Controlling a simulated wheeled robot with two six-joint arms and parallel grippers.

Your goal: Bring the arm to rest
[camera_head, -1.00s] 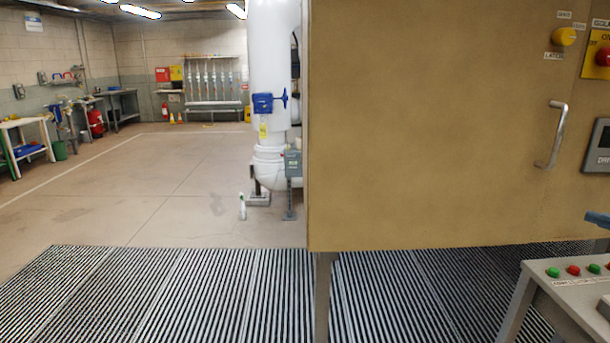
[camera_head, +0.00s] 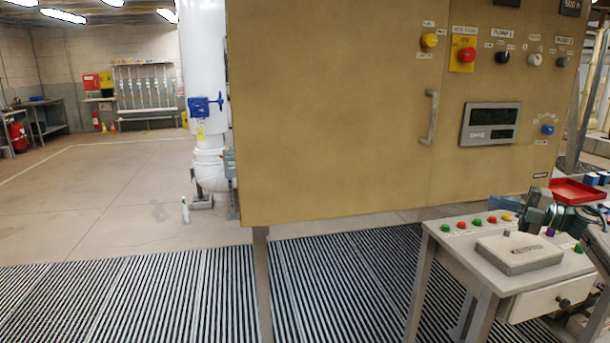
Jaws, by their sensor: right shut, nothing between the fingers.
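My right gripper (camera_head: 532,215) is at the right of the view, above the back of a small grey control desk (camera_head: 455,250). It is small and dark, with its fingers shut and nothing held. My right arm (camera_head: 578,218) comes in from the right edge behind it. The gripper appears clear of the desk's flat grey box (camera_head: 518,252), though the gap is hard to judge. My left gripper is out of view.
A large tan cabinet (camera_head: 335,110) stands ahead, with a vertical handle (camera_head: 430,118), a red button (camera_head: 467,55) and a display (camera_head: 491,124). A red tray (camera_head: 578,191) lies at right. A white pipe (camera_head: 205,80) stands left; open floor (camera_head: 100,200) lies beyond it.

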